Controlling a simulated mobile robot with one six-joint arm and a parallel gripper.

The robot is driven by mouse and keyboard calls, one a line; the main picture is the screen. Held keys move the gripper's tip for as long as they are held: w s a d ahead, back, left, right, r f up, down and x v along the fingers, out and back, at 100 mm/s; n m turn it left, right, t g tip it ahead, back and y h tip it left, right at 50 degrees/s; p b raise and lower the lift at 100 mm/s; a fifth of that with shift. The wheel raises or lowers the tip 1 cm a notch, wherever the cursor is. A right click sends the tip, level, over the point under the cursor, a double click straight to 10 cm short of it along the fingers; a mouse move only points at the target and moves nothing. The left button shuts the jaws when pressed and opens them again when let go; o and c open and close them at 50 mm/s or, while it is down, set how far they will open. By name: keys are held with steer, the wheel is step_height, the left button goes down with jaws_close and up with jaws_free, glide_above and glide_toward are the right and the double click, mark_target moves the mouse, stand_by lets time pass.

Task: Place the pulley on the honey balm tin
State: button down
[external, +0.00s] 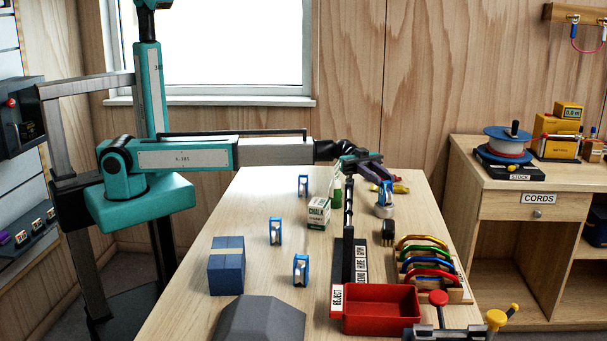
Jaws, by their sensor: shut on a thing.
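A blue pulley (386,190) is upright at the far right part of the table. My gripper (382,181) reaches in from the left and is shut on it at its upper part. A small round pale tin (385,211) stands directly below the pulley, and I take it to be the honey balm tin; its label is too small to read. The pulley's lower edge is at the tin's top, and I cannot tell whether it rests there or hangs just above. Three more blue pulleys stand to the left: one at the back (303,186), one midway (275,231), one nearer (300,269).
A chalk box (318,212) and a dark upright post (349,230) stand left of the tin. A yellow item (401,188) lies behind it. A blue block (227,265) is at left.

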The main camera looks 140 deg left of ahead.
steer(key=shift+s+d+f+b, duration=0.1)
steer(key=shift+d+f+b, duration=0.05)
steer(key=shift+f+b, duration=0.55)
steer(key=c, duration=1.5)
jaws_free()
steer(key=shift+f, duration=0.1)
steer(key=shift+o, duration=0.2)
steer(key=shift+r+p, duration=0.2)
steer(key=shift+p, duration=0.2)
steer(key=shift+r+p, duration=0.5)
steer(key=shift+p, duration=0.45)
steer(key=b+v, duration=0.3)
steer(key=v, duration=0.9)
steer(key=shift+a+r, duration=0.2)
